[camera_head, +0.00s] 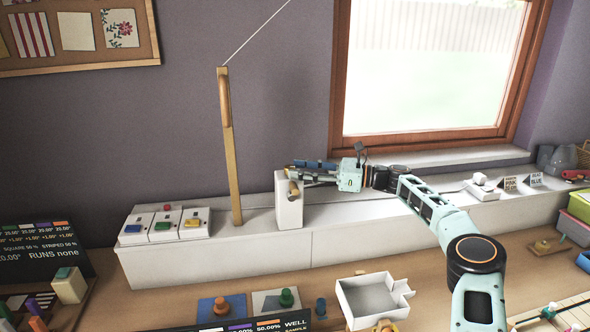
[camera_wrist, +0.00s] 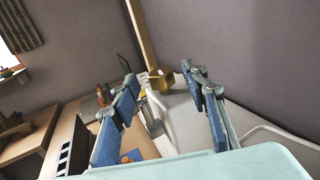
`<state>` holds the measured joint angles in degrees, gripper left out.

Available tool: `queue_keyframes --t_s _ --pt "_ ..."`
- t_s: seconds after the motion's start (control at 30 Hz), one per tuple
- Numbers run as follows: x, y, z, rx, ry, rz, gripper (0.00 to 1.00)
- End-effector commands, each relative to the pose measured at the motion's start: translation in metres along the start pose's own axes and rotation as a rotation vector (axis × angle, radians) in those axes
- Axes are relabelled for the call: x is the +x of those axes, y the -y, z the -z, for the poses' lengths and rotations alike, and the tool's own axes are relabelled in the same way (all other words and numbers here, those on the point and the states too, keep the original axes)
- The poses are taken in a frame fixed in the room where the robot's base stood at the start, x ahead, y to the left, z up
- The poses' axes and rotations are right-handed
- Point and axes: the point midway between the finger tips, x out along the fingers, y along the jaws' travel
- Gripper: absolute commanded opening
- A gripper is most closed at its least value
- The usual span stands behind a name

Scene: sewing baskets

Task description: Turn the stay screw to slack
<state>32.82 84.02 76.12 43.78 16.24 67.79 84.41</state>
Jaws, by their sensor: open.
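A brass-coloured knob (camera_head: 294,188), which looks like the stay screw, sits on the upper part of an upright white block (camera_head: 289,210). In the wrist view a brass knob (camera_wrist: 161,80) shows ahead of my fingers, between the two tips. My gripper (camera_head: 291,172) reaches in from the right at the top of the block, with its fingers spread. In the wrist view my gripper (camera_wrist: 160,83) is open and holds nothing. Whether a finger touches the knob cannot be told. A wooden post (camera_head: 233,150) stands left of the block; a thin line runs from its top up to the right.
The block and post stand on a long white ledge (camera_head: 330,240) below the window. Several coloured buttons on white boxes (camera_head: 165,225) are at its left end. An open white box (camera_head: 370,298) and coloured pegs (camera_head: 286,298) are on the wooden table in front.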

Motion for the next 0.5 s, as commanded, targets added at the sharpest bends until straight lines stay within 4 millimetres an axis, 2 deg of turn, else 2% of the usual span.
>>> queue_keyframes --t_s 0.1,0.3,0.5 --pt "-0.027 0.001 0.0 -0.001 -0.001 0.005 0.41" --pt "-0.068 0.001 0.0 0.001 -0.001 0.004 0.41" --pt "-0.095 0.0 0.0 0.001 0.0 0.002 0.41"
